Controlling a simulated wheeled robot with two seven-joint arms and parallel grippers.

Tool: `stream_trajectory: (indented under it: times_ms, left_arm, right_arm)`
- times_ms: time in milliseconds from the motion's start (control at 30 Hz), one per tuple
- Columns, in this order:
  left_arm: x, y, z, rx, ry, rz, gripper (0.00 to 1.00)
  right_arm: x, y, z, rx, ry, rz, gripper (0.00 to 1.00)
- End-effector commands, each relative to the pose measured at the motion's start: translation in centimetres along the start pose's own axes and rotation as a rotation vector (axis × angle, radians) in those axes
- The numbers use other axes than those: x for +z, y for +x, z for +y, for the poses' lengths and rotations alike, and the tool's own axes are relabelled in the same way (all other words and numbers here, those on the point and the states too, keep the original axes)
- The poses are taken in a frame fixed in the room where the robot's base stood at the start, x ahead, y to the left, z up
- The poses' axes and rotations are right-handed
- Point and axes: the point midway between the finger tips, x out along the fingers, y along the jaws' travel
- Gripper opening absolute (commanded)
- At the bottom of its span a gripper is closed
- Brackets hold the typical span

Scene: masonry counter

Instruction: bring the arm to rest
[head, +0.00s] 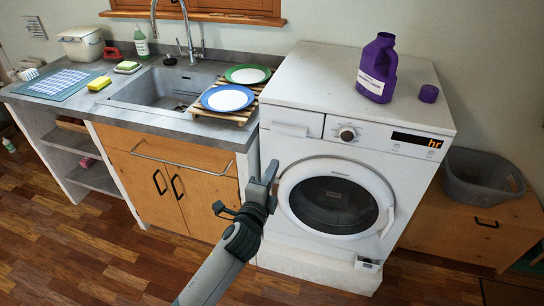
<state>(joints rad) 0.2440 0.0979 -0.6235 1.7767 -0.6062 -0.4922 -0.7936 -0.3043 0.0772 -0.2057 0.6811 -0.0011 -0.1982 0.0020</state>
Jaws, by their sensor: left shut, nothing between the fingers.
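My left gripper (262,184) shows in the head view, with its grey arm rising from the bottom edge. It is shut and empty, held in the air in front of the left edge of the white washing machine (278,222). It overlaps the left side of the machine's front in the picture; I cannot tell how far apart they are. My right gripper is not in view.
A purple bottle (378,70) and its purple cap (428,93) stand on the washing machine. A blue-rimmed plate (227,98) and a green-rimmed plate (248,74) lie on a wooden rack beside the sink (160,88). A grey basket (480,178) is at right.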

Motion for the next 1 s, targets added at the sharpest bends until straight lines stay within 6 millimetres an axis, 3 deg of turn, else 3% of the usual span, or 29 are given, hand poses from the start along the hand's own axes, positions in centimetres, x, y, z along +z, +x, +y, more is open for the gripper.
stream_trajectory:
  times_ms: [267, 367, 433, 567, 667, 867, 1000]
  left_arm:
    - [0.2, 0.0, 1.0, 0.017, -0.013, -0.003, 0.00]
    - [0.6, -0.1, 3.1, 0.052, -0.043, -0.010, 0.00]
    - [1.1, -0.4, 5.5, 0.091, -0.078, -0.019, 0.00]
    - [2.4, -1.4, 11.7, 0.190, -0.170, -0.046, 0.00]
    - [3.4, -3.1, 17.5, 0.282, -0.261, -0.080, 0.00]
    - [5.4, -8.2, 28.9, 0.458, -0.455, -0.172, 0.00]
    - [6.5, -13.1, 36.3, 0.572, -0.589, -0.256, 0.00]
  right_arm:
    - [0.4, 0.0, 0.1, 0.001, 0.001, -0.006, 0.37]
    - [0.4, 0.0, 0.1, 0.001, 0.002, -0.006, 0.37]
    - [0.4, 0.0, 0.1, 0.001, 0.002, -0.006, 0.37]
    - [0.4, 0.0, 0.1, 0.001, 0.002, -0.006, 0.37]
    - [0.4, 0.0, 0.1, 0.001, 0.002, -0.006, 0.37]
    - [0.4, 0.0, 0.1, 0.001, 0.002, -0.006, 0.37]
    - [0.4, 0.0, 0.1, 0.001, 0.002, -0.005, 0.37]
